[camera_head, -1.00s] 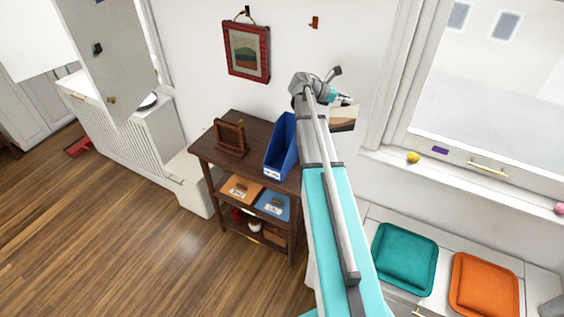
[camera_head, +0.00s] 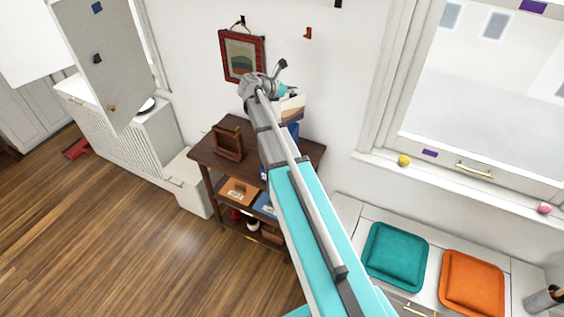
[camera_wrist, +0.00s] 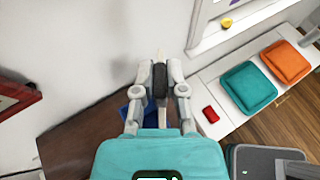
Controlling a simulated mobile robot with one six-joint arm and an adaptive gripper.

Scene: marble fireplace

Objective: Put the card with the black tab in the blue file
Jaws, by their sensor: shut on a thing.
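My gripper (camera_head: 286,91) is shut on a card (camera_head: 293,108) and holds it above the dark wooden shelf unit. The card looks cream and brown in the head view. In the wrist view the card (camera_wrist: 161,57) shows edge-on between the fingers (camera_wrist: 160,76), with something dark there; I cannot tell whether that is a black tab. The blue file (camera_head: 293,130) stands on the shelf top, mostly hidden behind my arm. A blue piece of it (camera_wrist: 123,111) shows below and left of the fingers in the wrist view. The card's height above the file is unclear.
A brown wooden stand (camera_head: 228,142) is on the shelf top (camera_head: 205,150), left of the file. An orange tray (camera_head: 238,190) and a blue tray (camera_head: 264,205) are on the shelf below. A red-framed picture (camera_head: 242,56) hangs behind. Teal (camera_head: 396,256) and orange (camera_head: 471,283) cushions lie right.

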